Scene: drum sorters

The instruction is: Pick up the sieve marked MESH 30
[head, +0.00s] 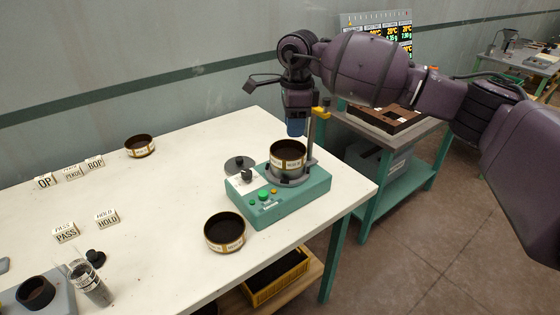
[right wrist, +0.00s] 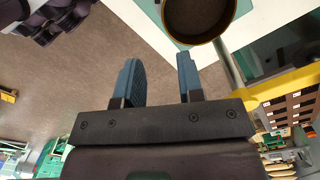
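Three round dark sieves with brass-coloured rims and white labels show in the head view. One sieve (head: 288,155) sits on the green shaker machine (head: 285,198). Another sieve (head: 225,233) lies on the table in front of it, and a third sieve (head: 140,146) stands at the back left. The labels are too small to read surely, so I cannot tell which is MESH 30. My right gripper (head: 296,127) points down just above the machine's sieve, apart from it. In the right wrist view its blue fingers (right wrist: 159,75) are apart and empty, with a sieve (right wrist: 200,38) beyond them. My left gripper is out of view.
A thin post (head: 310,135) stands close behind the machine's sieve. Label blocks (head: 66,232) and a clear cup (head: 90,284) are at the left. A second bench (head: 420,130) stands at right. The table's middle is clear.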

